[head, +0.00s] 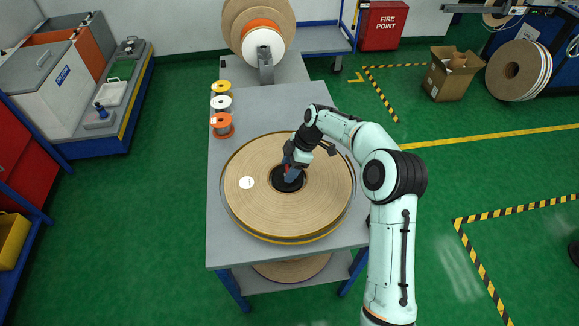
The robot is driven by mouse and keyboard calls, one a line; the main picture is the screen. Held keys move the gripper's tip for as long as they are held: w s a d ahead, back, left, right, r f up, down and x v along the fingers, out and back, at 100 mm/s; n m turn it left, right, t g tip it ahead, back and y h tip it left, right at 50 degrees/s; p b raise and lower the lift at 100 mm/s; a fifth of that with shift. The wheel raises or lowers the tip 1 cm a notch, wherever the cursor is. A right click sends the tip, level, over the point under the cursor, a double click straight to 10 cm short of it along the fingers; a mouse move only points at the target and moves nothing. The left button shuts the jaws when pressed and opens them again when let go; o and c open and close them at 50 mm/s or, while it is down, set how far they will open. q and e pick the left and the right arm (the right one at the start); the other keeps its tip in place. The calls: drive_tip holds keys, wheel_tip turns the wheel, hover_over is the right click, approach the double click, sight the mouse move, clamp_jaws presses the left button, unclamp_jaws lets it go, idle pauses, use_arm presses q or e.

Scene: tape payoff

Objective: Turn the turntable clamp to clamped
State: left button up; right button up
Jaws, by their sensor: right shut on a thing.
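The turntable carries a large flat tan roll (250,205) on the grey table. Its clamp (286,184) is a dark round hub at the centre of the roll, with a small red part showing. My right gripper (292,166) reaches in from the right and is shut on the clamp at the hub. The fingers and wrist cover much of the clamp, so its exact angle is hard to tell. My left gripper is not in view.
Yellow, white and orange spools (222,104) stand at the table's back left. A large reel (262,45) on a stand is behind the table. A cardboard box (452,72) is at the back right. Open green floor lies on both sides.

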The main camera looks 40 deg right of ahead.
drive_tip(key=shift+f+m+b, duration=0.1)
drive_tip(key=shift+m+b, duration=0.65)
drive_tip(key=shift+m, duration=0.05)
drive_tip(key=shift+s+a+m+t+h+b, duration=0.1)
drive_tip(key=shift+m+t+h+b, duration=0.45)
drive_tip(key=shift+m+b, duration=0.5)
drive_tip(key=shift+m+t, duration=0.25)
drive_tip(key=shift+m, duration=0.3)
drive_tip(key=shift+m+h+b, duration=0.35)
drive_tip(key=shift+m+b, duration=0.05)
drive_tip(key=shift+m, duration=0.6)
drive_tip(key=m, duration=0.2)
drive_tip(key=shift+a+m+t+h, duration=0.15)
drive_tip(key=shift+m+t+h, duration=0.15)
drive_tip(key=shift+h, duration=0.1)
drive_tip(key=m+h, duration=0.1)
drive_tip(key=m, duration=0.2)
drive_tip(key=shift+a+m+h, duration=0.15)
drive_tip(key=shift+m+h, duration=0.15)
drive_tip(key=shift+m+h+b, duration=0.5)
drive_tip(key=shift+m+h, duration=0.4)
drive_tip(key=shift+m, duration=1.6)
